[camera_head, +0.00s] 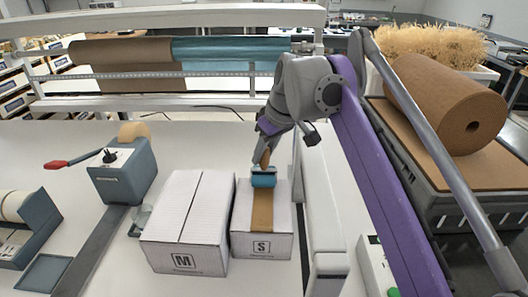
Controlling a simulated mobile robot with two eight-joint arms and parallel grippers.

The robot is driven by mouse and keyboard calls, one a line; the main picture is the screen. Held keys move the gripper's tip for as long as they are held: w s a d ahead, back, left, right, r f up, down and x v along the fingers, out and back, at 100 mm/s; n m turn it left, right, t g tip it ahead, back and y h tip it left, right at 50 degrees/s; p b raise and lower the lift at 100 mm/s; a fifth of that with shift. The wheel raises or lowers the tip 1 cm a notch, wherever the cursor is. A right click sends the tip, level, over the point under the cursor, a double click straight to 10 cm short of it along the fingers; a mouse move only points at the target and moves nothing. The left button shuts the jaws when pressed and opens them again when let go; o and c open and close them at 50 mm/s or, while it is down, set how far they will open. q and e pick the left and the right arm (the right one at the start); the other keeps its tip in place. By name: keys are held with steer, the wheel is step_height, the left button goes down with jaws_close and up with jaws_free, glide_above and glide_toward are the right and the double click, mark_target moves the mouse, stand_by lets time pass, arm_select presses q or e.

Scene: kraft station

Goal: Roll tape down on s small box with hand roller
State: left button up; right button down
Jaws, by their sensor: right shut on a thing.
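A small white box (242,245) marked S stands on the white table. My right gripper (264,150) is above the far part of this box, shut on the handle of a hand roller (263,180). The roller's blue-green head is at the tape, over the far half of the box top; whether it presses on the tape is hard to tell. The fingertips are partly hidden by the wrist. My left gripper is not in view.
A larger white box (186,225) marked M stands close at the left of the small box. A tape dispenser (122,172) with a red-handled lever is further left. A white raised rail (318,215) bounds the right side. Paper rolls (125,52) hang at the back.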

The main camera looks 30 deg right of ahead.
steer(key=shift+f, duration=0.65)
stand_by(0.3)
steer(key=shift+s+a, duration=0.1)
steer(key=shift+s+a+b, duration=0.3)
steer(key=shift+s+a, duration=0.2)
steer(key=shift+s, duration=0.35)
steer(key=shift+s+a, duration=0.55)
steer(key=shift+s, duration=0.35)
steer(key=shift+s+a, duration=0.1)
steer(key=shift+s+a+f, duration=0.1)
steer(key=shift+s+a, duration=0.4)
steer(key=shift+s, duration=0.4)
steer(key=shift+s+a, duration=0.55)
steer(key=shift+s, duration=0.35)
steer(key=shift+p, duration=0.3)
